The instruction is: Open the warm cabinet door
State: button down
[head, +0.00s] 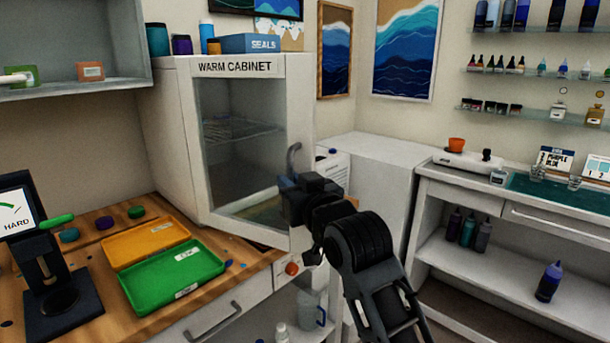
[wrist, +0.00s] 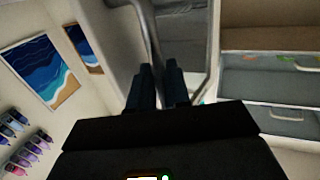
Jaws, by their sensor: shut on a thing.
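The white warm cabinet (head: 168,140) stands on the wooden worktop, with its name on a label above the glass. Its door (head: 240,150) has a large glass pane with a wire shelf visible behind it; the door looks closed against the cabinet. The curved grey door handle (head: 293,158) is near the door's right edge. My gripper (head: 290,186) is at the lower part of the handle, shut on it. In the wrist view, the handle bar (wrist: 149,40) runs down between the fingertips of my gripper (wrist: 161,78). The fingers hide part of the handle.
A green tray (head: 172,277) and an orange tray (head: 146,243) lie on the worktop left of my arm. A black press-like device (head: 60,300) stands at the far left. A blue seals box (head: 250,43) and cups stand on the cabinet. White shelving (head: 480,250) is at right.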

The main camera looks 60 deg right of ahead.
jog(key=shift+w+a+r+y, duration=0.1)
jog(key=shift+w+a+y, duration=0.1)
jog(key=shift+a, duration=0.45)
jog(key=shift+w+a+r+y, duration=0.1)
jog(key=shift+w+a, duration=0.05)
jog(key=shift+a, duration=0.5)
jog(key=c, duration=1.3)
grip_release()
jog(key=shift+w+f, duration=0.15)
jog(key=shift+w, duration=0.05)
jog(key=shift+o, duration=0.2)
jog(key=shift+s+d, duration=0.15)
jog(key=shift+s, duration=0.15)
jog(key=v, duration=0.7)
jog(key=shift+s, duration=0.2)
